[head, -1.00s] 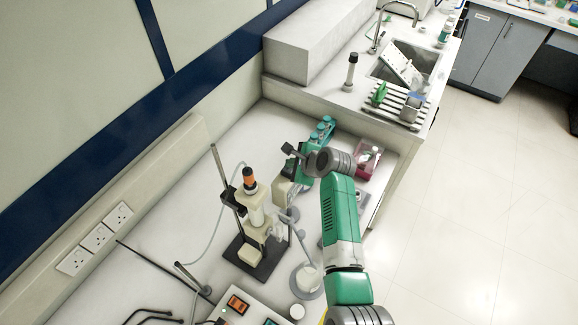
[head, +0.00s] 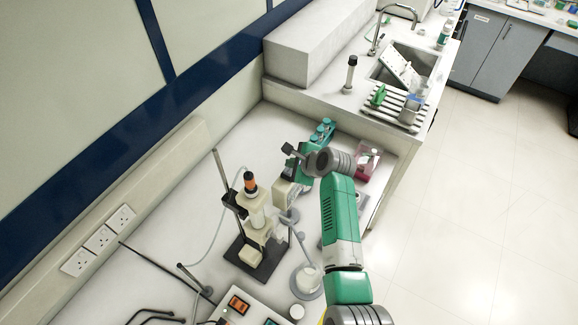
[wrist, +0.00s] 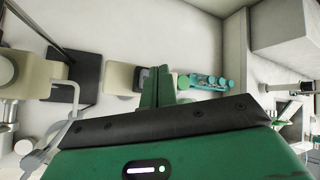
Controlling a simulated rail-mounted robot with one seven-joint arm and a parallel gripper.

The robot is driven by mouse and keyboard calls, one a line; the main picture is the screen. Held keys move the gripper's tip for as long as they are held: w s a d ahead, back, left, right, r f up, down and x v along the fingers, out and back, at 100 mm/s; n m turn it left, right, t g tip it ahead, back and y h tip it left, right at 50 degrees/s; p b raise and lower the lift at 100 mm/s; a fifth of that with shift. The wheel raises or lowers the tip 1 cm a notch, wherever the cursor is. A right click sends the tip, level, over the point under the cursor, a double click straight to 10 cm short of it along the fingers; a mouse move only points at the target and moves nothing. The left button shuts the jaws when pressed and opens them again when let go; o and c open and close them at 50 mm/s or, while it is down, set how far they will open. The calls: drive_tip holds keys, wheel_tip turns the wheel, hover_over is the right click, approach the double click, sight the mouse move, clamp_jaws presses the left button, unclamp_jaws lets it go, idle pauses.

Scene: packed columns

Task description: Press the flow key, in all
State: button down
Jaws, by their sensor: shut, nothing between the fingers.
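My gripper (wrist: 157,85) shows in the wrist view as two green fingers set close together, shut and empty. They point down over a small beige device (wrist: 121,78) and the bench beside it. In the head view this beige device (head: 286,193) stands just left of my arm, partly covered by it. A white control box (head: 215,318) with an orange switch (head: 238,304) and a teal one (head: 270,322) shows at the lower edge. No label is readable, so I cannot tell which control is the flow key. Contact between fingers and device cannot be made out.
A column on a stand with a black base (head: 258,262) stands left of my arm. A teal rack of vials (head: 322,132) and a pink box (head: 367,160) stand beyond it. A sink (head: 403,68) lies at the back.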

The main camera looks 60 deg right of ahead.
wheel_tip(320, 180, up, 5)
drive_tip(key=p, duration=0.5)
drive_tip(key=shift+r, duration=0.1)
idle(0.9)
